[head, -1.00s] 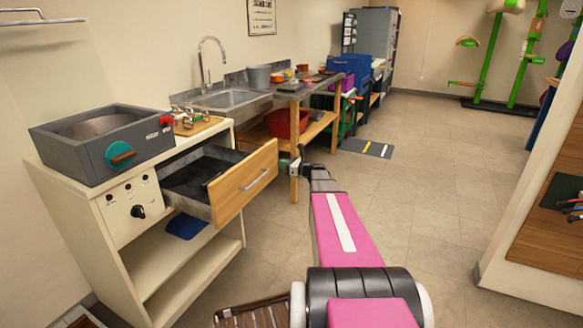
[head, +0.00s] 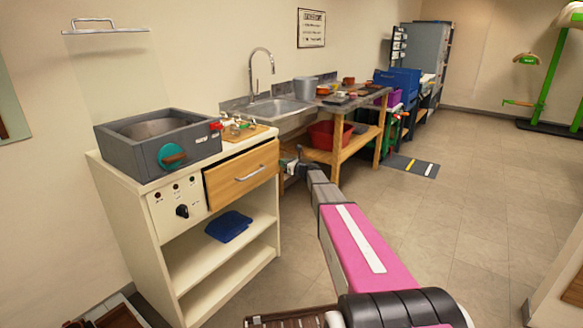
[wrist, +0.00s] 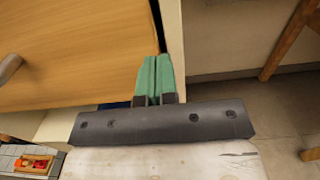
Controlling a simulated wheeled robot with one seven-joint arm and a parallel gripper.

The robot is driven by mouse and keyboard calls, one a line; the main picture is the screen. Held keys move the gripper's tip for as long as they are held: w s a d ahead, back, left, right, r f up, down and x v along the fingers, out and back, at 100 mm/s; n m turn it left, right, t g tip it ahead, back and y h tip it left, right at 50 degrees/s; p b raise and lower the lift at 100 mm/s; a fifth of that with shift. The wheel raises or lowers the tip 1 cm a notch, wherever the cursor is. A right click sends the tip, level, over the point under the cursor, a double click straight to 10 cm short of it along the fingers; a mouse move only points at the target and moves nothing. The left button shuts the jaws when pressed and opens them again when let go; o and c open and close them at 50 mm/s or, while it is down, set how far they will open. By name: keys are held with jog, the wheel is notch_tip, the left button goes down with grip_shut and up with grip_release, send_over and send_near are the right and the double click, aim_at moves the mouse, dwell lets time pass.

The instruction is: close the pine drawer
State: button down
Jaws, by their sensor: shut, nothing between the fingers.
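The pine drawer (head: 241,176) sits in the upper right of the cream cabinet in the head view. Its front looks flush with the cabinet, or nearly so; I cannot tell if a small gap is left. Its metal handle (head: 250,173) runs across the front. In the wrist view the pine front (wrist: 80,50) fills the upper left, with the handle (wrist: 9,68) at the left edge. My gripper (wrist: 154,62) is shut and empty, its green fingers together at the front's right edge, beside the cabinet's cream edge (wrist: 172,45). I cannot tell whether they touch the front.
A grey basin unit (head: 160,140) stands on the cabinet (head: 150,240). A blue folded cloth (head: 229,226) lies on the open shelf below the drawer. A sink bench with a red tub (head: 328,134) stands behind my arm. Open floor (head: 480,200) lies to the right.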

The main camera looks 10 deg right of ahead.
jog(key=shift+x, duration=0.85)
jog(key=shift+w+r, duration=0.1)
jog(key=shift+w, duration=0.05)
jog(key=v, duration=1.5)
jog(key=s+a+f+n+g+h, duration=0.1)
jog(key=s+a+f+n+g, duration=0.3)
jog(key=s, duration=0.3)
jog(key=s+a+f+n+g+h, duration=0.2)
jog(key=s+a+n, duration=0.1)
jog(key=s+n, duration=0.4)
jog(key=s+a+f+n+g+h, duration=0.1)
jog(key=s+a+f+n+g, duration=0.25)
jog(key=s, duration=0.45)
jog(key=s+d+f+n+g+h, duration=0.1)
jog(key=s+n+h, duration=0.3)
jog(key=s, duration=0.6)
jog(key=s+d+f+n+g+h, duration=0.1)
jog(key=s+d+n+g+h, duration=0.1)
jog(key=s+n, duration=0.6)
jog(key=s+d+h, duration=0.1)
jog(key=h, duration=0.1)
jog(key=shift+s+f+h, duration=0.25)
jog(key=shift+s+h, duration=0.15)
